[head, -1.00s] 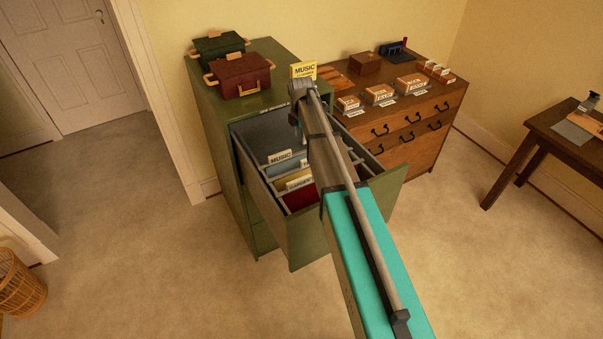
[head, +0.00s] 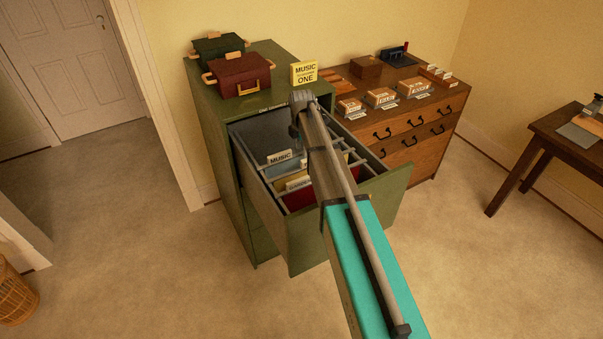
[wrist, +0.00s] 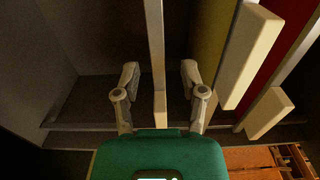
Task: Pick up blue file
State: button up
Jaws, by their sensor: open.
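The blue file (head: 284,168) hangs in the open green cabinet drawer, with a white MUSIC tab on its top edge. A yellow file and a red file (head: 300,200) hang in front of it. My gripper is over the drawer; in the head view my arm hides its fingertips. In the wrist view my gripper (wrist: 159,75) is open, one finger on each side of a pale upright file edge with a tab (wrist: 160,107). I take this to be the blue file, though its colour hardly shows. The fingers look apart from it.
Red and green cases (head: 240,75) and a yellow MUSIC ONE sign (head: 304,74) stand on the cabinet. A brown chest (head: 405,120) with labelled boxes stands to the right. The carpet in front is clear.

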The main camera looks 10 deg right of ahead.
aim_at(301, 153)
jog(key=shift+f, duration=0.15)
jog(key=shift+w+f+b, duration=0.1)
jog(key=shift+f+b, duration=2.35)
jog(key=shift+b, duration=0.2)
grip_shut()
